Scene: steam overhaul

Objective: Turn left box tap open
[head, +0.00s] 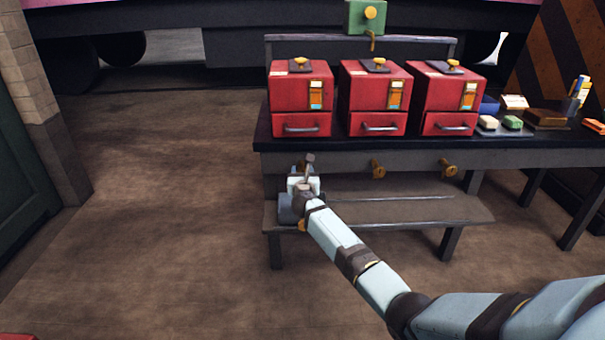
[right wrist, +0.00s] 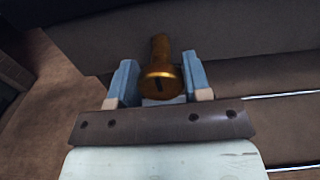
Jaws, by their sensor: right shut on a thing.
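Three red boxes stand in a row on the bench, the left box (head: 300,98) at the left end. Below it, at the bench's front rail, a brass tap (head: 301,166) is mostly hidden behind my right gripper (head: 308,168). In the right wrist view the brass tap (right wrist: 160,70) has a round end with a dark slot and sits between the two pale blue fingers of my right gripper (right wrist: 161,82). The gripper is shut on it. My left gripper is out of view.
Matching brass taps, a middle one (head: 377,169) and a right one (head: 449,168), sit along the rail. A lower shelf (head: 400,212) lies beneath. Soap blocks (head: 512,122) and small items crowd the bench's right side.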

